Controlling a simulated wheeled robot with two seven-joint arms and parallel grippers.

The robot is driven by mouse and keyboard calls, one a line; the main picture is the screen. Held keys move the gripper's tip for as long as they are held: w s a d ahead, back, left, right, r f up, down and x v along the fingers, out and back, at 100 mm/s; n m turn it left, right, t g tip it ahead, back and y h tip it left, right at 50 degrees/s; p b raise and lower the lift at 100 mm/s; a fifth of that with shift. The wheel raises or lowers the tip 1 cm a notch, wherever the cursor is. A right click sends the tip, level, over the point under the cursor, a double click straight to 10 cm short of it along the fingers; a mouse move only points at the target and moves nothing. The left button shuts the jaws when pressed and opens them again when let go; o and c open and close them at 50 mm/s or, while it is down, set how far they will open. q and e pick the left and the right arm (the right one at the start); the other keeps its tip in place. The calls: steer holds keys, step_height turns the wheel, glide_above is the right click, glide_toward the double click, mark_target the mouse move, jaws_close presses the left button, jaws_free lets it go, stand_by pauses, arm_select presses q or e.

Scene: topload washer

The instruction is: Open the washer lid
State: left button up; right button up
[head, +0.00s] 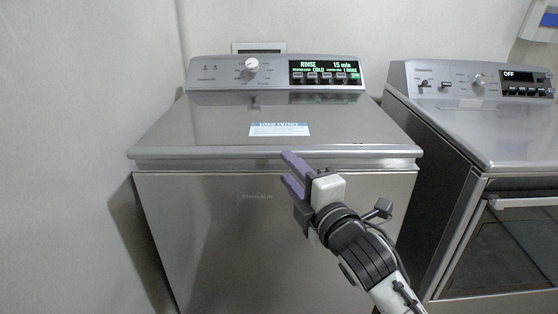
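The topload washer (250,235) stands in the middle of the head view, with its display lit green. Its lid (200,128) is a grey metal top and lies flat and shut, with a blue and white label on it. My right gripper (287,170) is at the lid's front edge, a little right of the middle. Its two purple fingers are apart and nothing shows between them. The upper finger overlaps the lid's front lip in the picture; I cannot tell whether it touches. My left gripper is not in view.
A second machine (480,130) with a front door and a display reading OFF stands close on the right, with a narrow gap between. A pale wall (70,120) is close on the left. A control panel (275,72) rises behind the lid.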

mark_target(277, 156)
steer(key=x, duration=0.6)
steer(key=shift+w, duration=0.1)
jaws_close()
